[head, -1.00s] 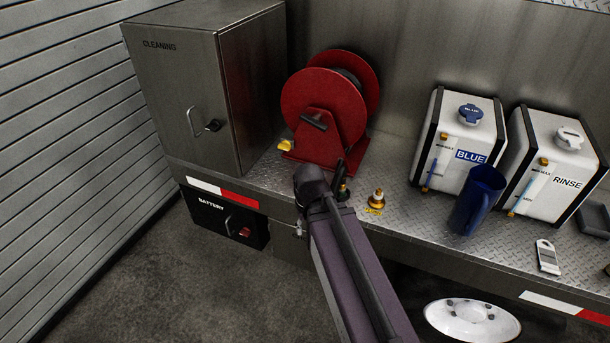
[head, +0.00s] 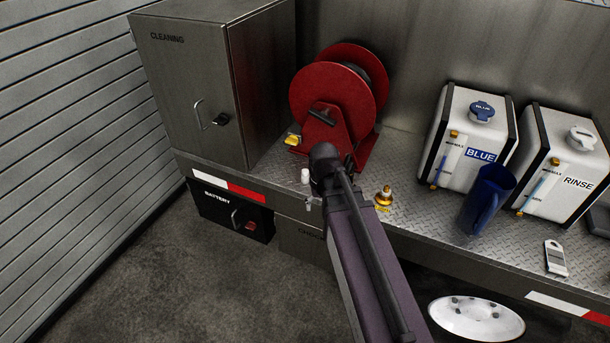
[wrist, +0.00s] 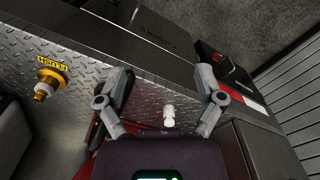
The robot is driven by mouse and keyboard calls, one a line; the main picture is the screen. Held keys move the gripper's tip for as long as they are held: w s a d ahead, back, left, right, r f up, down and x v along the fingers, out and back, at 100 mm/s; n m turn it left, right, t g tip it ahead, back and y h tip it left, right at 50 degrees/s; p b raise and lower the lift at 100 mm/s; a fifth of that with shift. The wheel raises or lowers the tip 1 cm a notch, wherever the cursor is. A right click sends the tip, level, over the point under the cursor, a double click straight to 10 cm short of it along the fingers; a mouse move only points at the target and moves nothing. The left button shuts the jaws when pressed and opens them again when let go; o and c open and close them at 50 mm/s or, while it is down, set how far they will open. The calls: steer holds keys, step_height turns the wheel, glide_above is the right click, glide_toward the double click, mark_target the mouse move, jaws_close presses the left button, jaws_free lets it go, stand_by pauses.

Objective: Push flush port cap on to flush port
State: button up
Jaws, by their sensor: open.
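The flush port (head: 384,197) is a brass fitting on the metal deck with a yellow label at its base. In the wrist view the flush port (wrist: 45,85) is at the left, outside my gripper, beside its FLUSH label. A small white piece (head: 305,176), which looks like the flush port cap, stands near the deck's front edge left of my arm. In the wrist view this white cap (wrist: 168,115) shows between the fingers, apart from both. My gripper (wrist: 163,75) is open and empty. In the head view my arm mostly hides the gripper.
A red hose reel (head: 335,100) stands behind my arm, with a yellow object (head: 292,140) at its base. The CLEANING cabinet (head: 185,85) is at left. The BLUE tank (head: 465,130), RINSE tank (head: 550,160) and blue jug (head: 485,198) stand right of the port.

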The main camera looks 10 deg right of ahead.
mark_target(306, 170)
steer(key=w+r+m+p, duration=0.2)
steer(key=w+r+m, duration=0.1)
steer(key=w, duration=2.1)
steer(key=shift+w+p, duration=0.2)
steer(key=shift+p, duration=0.2)
step_height(306, 170, down, 9)
steer(key=b, duration=0.8)
steer(key=shift+r+b, duration=0.2)
steer(key=shift+b, duration=0.15)
steer(key=shift+d+f+b, duration=0.15)
steer(key=shift+f+b, duration=2.45)
steer(key=c, duration=0.9)
